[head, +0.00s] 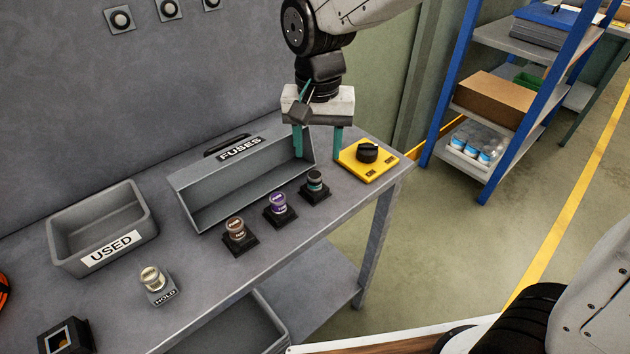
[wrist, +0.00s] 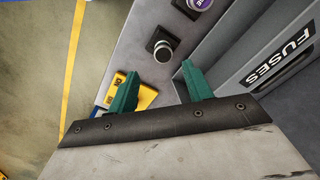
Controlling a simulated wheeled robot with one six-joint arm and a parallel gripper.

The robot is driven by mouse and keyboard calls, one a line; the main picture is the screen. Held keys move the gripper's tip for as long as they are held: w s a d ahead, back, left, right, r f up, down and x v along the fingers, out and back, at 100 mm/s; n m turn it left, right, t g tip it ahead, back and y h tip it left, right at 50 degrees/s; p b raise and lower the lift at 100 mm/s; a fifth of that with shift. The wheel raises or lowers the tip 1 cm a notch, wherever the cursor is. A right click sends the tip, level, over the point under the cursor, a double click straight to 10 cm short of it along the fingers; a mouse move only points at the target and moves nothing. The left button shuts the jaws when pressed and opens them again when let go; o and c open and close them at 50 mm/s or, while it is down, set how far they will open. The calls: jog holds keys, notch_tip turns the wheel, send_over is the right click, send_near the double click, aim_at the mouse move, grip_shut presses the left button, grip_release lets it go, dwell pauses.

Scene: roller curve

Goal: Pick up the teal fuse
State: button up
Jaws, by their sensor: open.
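The teal fuse (head: 315,180) stands upright in a black square holder near the front edge of the bench, the rightmost in a row of fuses. It also shows in the wrist view (wrist: 162,49), just beyond the fingertips. My gripper (head: 318,152) is open and empty, with green fingers pointing down. In the head view it is above and behind the teal fuse, near the right end of the FUSES tray. In the wrist view my gripper (wrist: 159,72) has its two fingers spread, with the teal fuse ahead of the gap between them. Nothing touches the fuse.
A purple fuse (head: 278,203) and a brown fuse (head: 236,229) stand to its left. The empty FUSES tray (head: 192,212) lies behind. A yellow plate (head: 379,169) with a black knob (head: 367,152) is at right.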

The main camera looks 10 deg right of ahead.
aim_at(315, 175)
jog(key=f, duration=0.8)
jog(key=shift+w+a+f, duration=0.1)
jog(key=shift+a+f, duration=0.05)
jog(key=shift+a, duration=0.1)
jog(key=c, duration=1.1)
